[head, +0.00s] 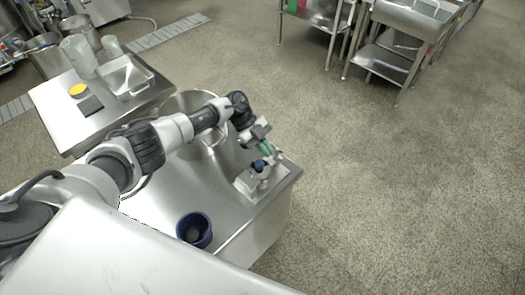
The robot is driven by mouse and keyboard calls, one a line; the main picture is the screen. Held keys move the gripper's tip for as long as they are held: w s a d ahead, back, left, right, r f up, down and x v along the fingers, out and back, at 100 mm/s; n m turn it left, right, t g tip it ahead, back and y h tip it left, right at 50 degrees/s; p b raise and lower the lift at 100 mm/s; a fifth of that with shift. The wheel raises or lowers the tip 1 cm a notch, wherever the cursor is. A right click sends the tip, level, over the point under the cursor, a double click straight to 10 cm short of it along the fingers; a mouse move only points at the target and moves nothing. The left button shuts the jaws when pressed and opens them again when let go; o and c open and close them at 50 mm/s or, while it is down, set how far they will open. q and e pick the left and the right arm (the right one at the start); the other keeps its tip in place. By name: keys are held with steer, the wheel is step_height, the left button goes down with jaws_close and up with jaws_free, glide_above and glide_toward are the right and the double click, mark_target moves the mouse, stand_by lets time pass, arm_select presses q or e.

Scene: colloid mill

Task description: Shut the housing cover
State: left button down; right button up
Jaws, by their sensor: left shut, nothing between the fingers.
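My left gripper (265,146) is shut and empty, reaching over the far right corner of a steel-topped unit (160,207). Just below it is a small metal fitting (252,184) with a blue knob (259,165); I cannot tell whether they touch. A large pale grey panel (140,255) fills the bottom left, close to the camera, and hides part of my left arm and the unit. I cannot tell whether this panel is the housing cover. My right gripper is not in view.
A dark blue cup (194,230) stands on the unit's near part. A round steel vessel (185,103) is behind my left arm. A steel table (60,115) with containers stands at the left. Steel carts (385,65) stand at the back right. The floor at right is clear.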

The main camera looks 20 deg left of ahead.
arm_select(q)
steer(key=shift+w+d+f+n+g+b, duration=0.1)
steer(key=shift+w+f+n+g+b, duration=0.1)
steer(key=shift+f+n+g+b, duration=0.5)
steer(key=shift+f+m, duration=0.2)
steer(key=shift+m, duration=0.1)
steer(key=shift+r, duration=0.1)
